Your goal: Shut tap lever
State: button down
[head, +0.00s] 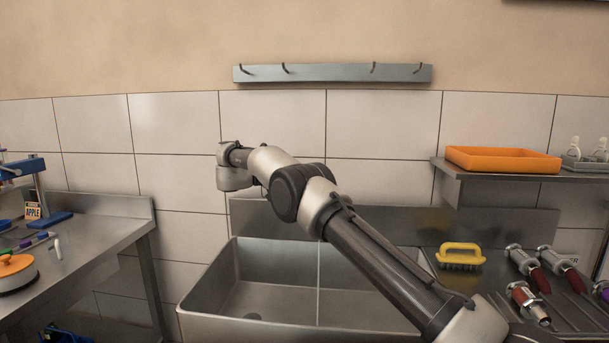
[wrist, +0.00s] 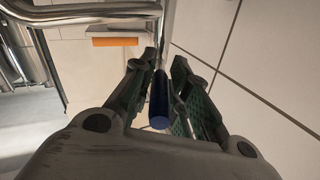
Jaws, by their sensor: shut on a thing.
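In the wrist view, my gripper (wrist: 165,62) has its two green-padded fingers on either side of a dark blue tap lever (wrist: 159,100) and is shut on it. The lever's rounded end points toward the camera. A shiny metal tap pipe (wrist: 85,14) curves across the top left, with an upright part close to the fingertips. In the head view, my arm hides the gripper, the lever and the tap. A thin pale vertical line (head: 318,280) shows over the sink (head: 250,262); it looks like running water.
An orange tray (head: 502,159) sits on the wall shelf. A steel table (head: 110,222) is at left. A hook rail (head: 330,73) hangs above.

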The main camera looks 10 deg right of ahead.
jog(key=shift+r, duration=0.25)
jog(key=c, duration=1.3)
grip_release()
jog(key=shift+c, duration=0.2)
jog(key=shift+f, duration=0.15)
notch_tip(320, 180, up, 10)
